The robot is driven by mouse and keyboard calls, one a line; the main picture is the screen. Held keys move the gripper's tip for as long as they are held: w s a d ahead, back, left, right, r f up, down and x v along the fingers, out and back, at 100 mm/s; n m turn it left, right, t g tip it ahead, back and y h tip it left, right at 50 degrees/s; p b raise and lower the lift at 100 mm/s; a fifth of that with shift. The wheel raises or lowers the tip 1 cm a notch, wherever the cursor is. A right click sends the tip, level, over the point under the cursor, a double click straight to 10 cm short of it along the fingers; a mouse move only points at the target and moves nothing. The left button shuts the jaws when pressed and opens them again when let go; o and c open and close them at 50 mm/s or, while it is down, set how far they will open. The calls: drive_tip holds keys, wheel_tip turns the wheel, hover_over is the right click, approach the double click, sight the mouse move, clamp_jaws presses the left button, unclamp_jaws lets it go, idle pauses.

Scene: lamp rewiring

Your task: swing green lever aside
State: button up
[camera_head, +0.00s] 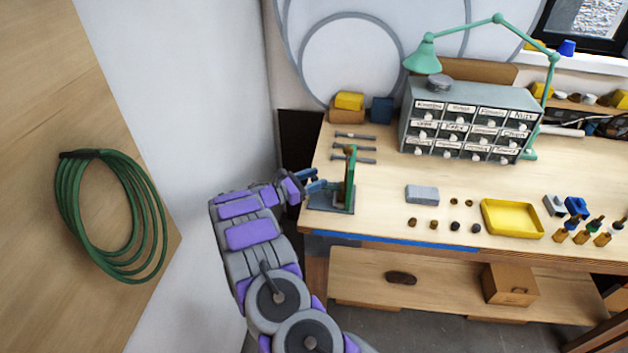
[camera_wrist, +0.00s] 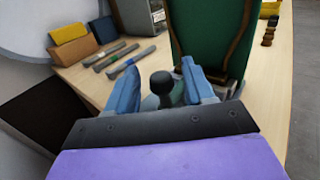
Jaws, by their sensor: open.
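The green lever (camera_head: 350,172) stands upright on a dark grey base (camera_head: 330,205) at the left front corner of the bench. In the wrist view a broad green plate with brown edges (camera_wrist: 208,35), which looks like the lever, rises just beyond my fingers. My gripper (camera_head: 316,181) is left of the lever, with its blue fingers pointing toward it. In the wrist view my gripper (camera_wrist: 160,72) is open, and a black round knob (camera_wrist: 162,84) sits between the fingers. I cannot tell whether the fingers touch the knob.
Several bars (camera_head: 352,147) lie behind the lever. A labelled drawer cabinet (camera_head: 405,125) and a green lamp (camera_head: 424,58) stand farther back. A grey block (camera_head: 422,193) and a yellow tray (camera_head: 485,222) lie to the right. Bare bench separates lever and block.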

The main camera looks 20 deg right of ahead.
drive_tip(key=shift+d, duration=0.1)
drive_tip(key=c, duration=0.9)
drive_tip(key=shift+c, duration=0.2)
